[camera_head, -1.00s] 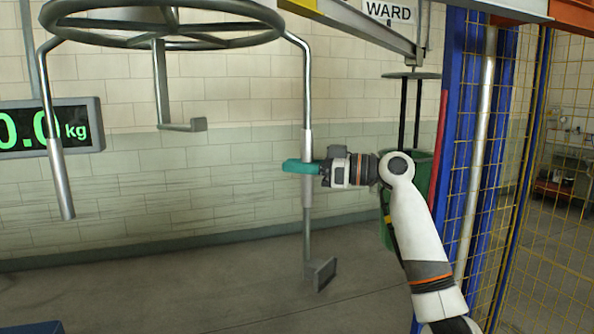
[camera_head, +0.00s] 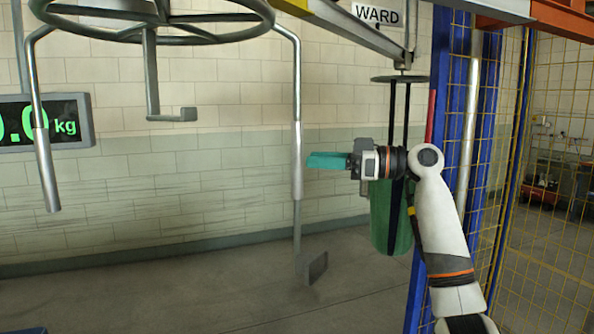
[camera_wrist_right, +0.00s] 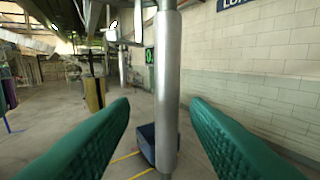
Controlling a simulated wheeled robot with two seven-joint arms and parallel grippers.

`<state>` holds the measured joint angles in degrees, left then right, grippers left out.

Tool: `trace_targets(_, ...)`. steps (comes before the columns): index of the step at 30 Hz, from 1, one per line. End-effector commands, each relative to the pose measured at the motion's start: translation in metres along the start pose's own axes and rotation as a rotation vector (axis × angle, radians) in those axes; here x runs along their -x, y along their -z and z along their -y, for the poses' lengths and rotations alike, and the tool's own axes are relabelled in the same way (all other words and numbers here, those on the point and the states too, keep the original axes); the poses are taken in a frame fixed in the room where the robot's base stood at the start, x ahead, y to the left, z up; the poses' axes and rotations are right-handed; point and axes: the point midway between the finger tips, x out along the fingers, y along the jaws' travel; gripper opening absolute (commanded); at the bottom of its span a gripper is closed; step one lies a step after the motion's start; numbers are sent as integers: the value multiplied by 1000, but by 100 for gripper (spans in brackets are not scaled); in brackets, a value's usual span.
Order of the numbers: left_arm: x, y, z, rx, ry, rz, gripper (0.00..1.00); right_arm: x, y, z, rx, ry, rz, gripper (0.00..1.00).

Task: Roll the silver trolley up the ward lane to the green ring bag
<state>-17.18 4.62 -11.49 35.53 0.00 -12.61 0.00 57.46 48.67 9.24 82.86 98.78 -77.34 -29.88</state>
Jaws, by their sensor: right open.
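A large grey ring frame (camera_head: 150,35) with silver drop rods hangs at the top left in the head view; I take it for the silver trolley. Its right rod has a silver sleeve (camera_head: 297,165) and a flat plate at its foot. My right gripper (camera_head: 328,161), with teal fingers, is just right of this sleeve, open and empty. In the wrist view the sleeve (camera_wrist_right: 166,90) stands upright just beyond the open fingertips (camera_wrist_right: 161,104), touching neither. The green ring bag (camera_head: 390,232) hangs on dark straps from a dark ring (camera_head: 400,78), partly behind my right arm. My left gripper is out of view.
An overhead rail (camera_head: 345,28) runs towards the WARD sign (camera_head: 377,15). Blue posts (camera_head: 436,110) and yellow mesh (camera_head: 512,180) stand at the right. A green-lit kg display (camera_head: 45,122) is at the left. The floor below the rod is clear.

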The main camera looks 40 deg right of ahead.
Motion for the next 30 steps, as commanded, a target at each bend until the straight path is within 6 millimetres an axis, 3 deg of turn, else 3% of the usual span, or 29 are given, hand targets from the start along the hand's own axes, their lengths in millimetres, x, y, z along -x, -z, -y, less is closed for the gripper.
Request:
trace_targets(3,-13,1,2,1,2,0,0,23,3,0,2,2,0,43)
trace_targets(9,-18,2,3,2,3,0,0,43,1,0,0,0,0,43)
trace_targets(30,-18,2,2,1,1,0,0,45,0,0,-1,-1,0,43)
